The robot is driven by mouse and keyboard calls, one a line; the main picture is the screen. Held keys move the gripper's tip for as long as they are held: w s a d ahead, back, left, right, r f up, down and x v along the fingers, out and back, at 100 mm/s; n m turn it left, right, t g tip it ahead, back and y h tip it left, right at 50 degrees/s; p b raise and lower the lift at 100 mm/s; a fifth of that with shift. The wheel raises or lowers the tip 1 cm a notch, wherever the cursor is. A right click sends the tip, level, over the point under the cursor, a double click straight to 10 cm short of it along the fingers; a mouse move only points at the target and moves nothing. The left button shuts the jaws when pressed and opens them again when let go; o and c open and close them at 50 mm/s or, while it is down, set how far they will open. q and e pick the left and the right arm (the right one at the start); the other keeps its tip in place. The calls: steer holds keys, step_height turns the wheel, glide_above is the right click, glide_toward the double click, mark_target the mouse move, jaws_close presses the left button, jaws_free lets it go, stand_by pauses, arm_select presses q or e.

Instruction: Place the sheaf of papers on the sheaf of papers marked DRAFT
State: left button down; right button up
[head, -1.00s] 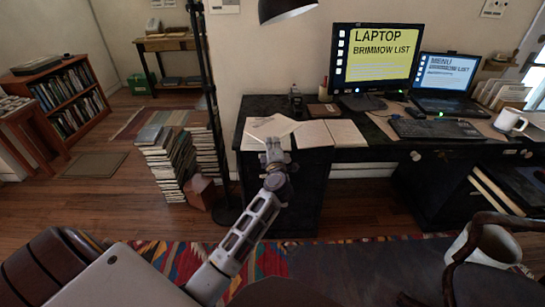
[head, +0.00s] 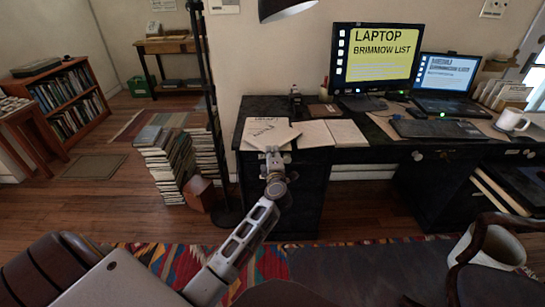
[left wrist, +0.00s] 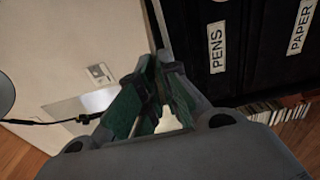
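Two pale sheaves of papers overlap on the left end of the black desk. The upper sheaf (head: 276,134) lies turned at an angle across the lower sheaf (head: 256,124). Both show dark lettering too small to read surely, so I cannot confirm which is marked DRAFT. My left gripper (head: 277,152) is just in front of the desk edge, below the sheaves in the picture, and holds no paper. Its green-padded fingers (left wrist: 155,75) show a narrow gap in the left wrist view. No paper sheaf shows there. My right gripper is not in view.
Two more pale sheets (head: 332,132) lie to the right on the desk (head: 280,190). A monitor (head: 375,60), laptop (head: 447,80) and mug (head: 511,120) stand farther right. Book stacks (head: 165,165) stand on the floor to the left. Drawers labelled PENS (left wrist: 218,48) and PAPER (left wrist: 299,27) face the wrist camera.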

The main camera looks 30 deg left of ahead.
arm_select(q)
steer(key=shift+f, duration=0.35)
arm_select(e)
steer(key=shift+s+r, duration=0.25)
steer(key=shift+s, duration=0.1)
arm_select(q)
steer(key=c, duration=2.1)
jaws_free()
steer(key=shift+f, duration=0.1)
steer(key=o, duration=0.5)
steer(key=shift+c, duration=0.2)
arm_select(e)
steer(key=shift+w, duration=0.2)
